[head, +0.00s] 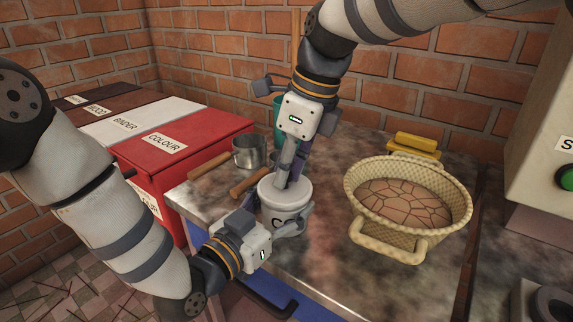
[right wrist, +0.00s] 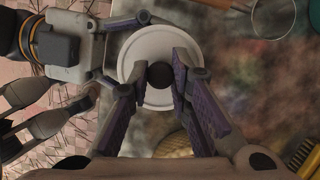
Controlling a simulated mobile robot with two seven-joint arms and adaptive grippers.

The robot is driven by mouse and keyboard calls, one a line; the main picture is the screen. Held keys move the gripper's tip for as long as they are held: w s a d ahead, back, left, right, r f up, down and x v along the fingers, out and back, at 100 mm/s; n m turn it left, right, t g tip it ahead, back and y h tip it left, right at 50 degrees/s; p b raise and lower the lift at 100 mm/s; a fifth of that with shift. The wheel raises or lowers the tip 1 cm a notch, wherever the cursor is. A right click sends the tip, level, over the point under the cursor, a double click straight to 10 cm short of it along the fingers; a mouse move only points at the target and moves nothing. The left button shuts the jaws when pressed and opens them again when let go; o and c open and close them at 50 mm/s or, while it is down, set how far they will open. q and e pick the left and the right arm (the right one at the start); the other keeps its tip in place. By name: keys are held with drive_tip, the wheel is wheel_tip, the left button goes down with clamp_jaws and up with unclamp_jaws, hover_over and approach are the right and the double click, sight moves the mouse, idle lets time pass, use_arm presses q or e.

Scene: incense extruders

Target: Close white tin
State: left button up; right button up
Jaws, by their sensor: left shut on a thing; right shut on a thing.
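The white tin (head: 284,214) stands upright near the front edge of the metal worktop, with dark lettering on its side partly covered. Its round white lid (right wrist: 147,48) with a dark knob (right wrist: 160,73) is on top of it; I cannot tell whether the lid is fully seated. My left gripper (head: 283,224) is shut around the tin's body from the left, and it also shows in the right wrist view (right wrist: 120,50). My right gripper (head: 287,182) reaches down from above and is shut on the lid's knob, seen between its fingers in the right wrist view.
A cream wicker basket (head: 433,235) stands right of the tin, with a yellow-handled brush (head: 416,143) behind it. A metal pot (head: 248,153) with a wooden handle stands behind left. Labelled bins, including red COLOUR (head: 195,140), are at left. Worktop between tin and basket is clear.

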drive_tip(key=shift+f, duration=0.3)
drive_tip(key=o, duration=0.8)
drive_tip(key=v, duration=1.2)
use_arm(q)
drive_tip(key=o, duration=1.7)
drive_tip(key=shift+o, duration=0.2)
